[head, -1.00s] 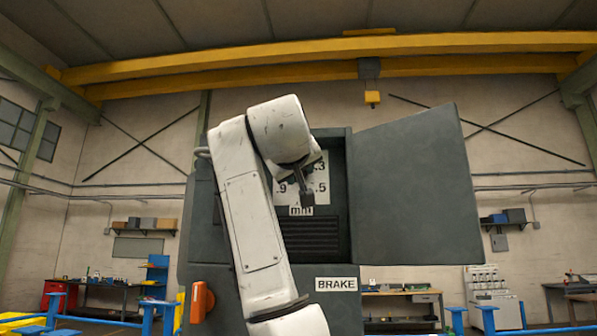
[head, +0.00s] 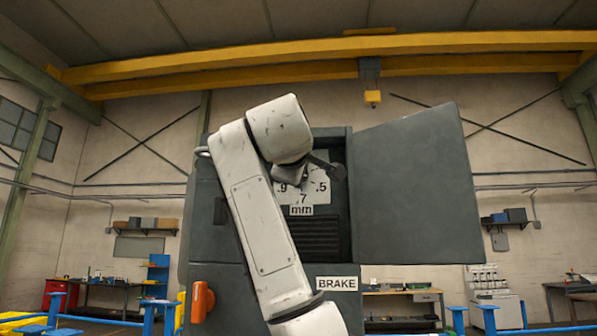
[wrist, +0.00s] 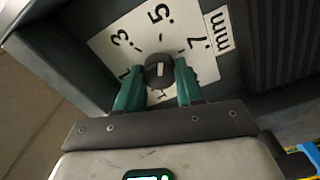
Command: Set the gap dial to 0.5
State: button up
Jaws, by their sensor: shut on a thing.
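The gap dial is a round black knob (wrist: 158,72) with a short white mark, on a white scale plate (wrist: 202,62) marked .3, .5, .7 and mm. In the head view my arm covers the knob and part of the plate (head: 300,200); .9, .5, 7 and mm show there.
The plate sits in a recess of a dark grey cabinet (head: 205,235), above a slatted vent (head: 318,238). A large open door panel (head: 410,190) stands to the right. A BRAKE label (head: 337,283) and an orange handle (head: 202,301) are lower on the cabinet.

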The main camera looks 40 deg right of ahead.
jog(key=shift+a+n, duration=0.1)
jog(key=shift+n, duration=0.2)
jog(key=o, duration=1)
jog(key=shift+o, duration=0.2)
jog(key=b+v, duration=0.4)
jog(key=v, duration=0.6)
jog(key=shift+s+a, duration=0.25)
jog(key=shift+a, duration=0.05)
jog(key=shift+a+f, duration=0.1)
